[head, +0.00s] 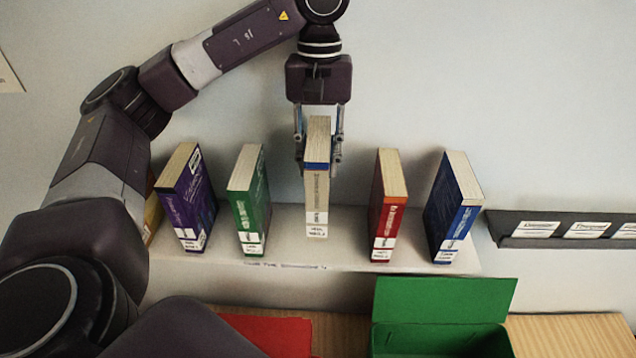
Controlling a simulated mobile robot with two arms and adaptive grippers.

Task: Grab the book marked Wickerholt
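A grey-beige book (317,190) with a blue band near its top stands upright in the middle of the row. Its spine lettering and white label are too small to read, so I cannot tell if it is marked Wickerholt. My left gripper (319,155) comes down from above, one finger on each side of this book, close against its covers. The book's lower end sits higher in the picture than those of its neighbours. The other books are purple (187,198), green (249,200), red (388,205) and blue (453,207). My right gripper is not in view.
The books stand on a pale shelf (345,255) against a light wall. Below are an open green box (440,300) and a red surface (270,333). A dark labelled rail (560,242) is at right.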

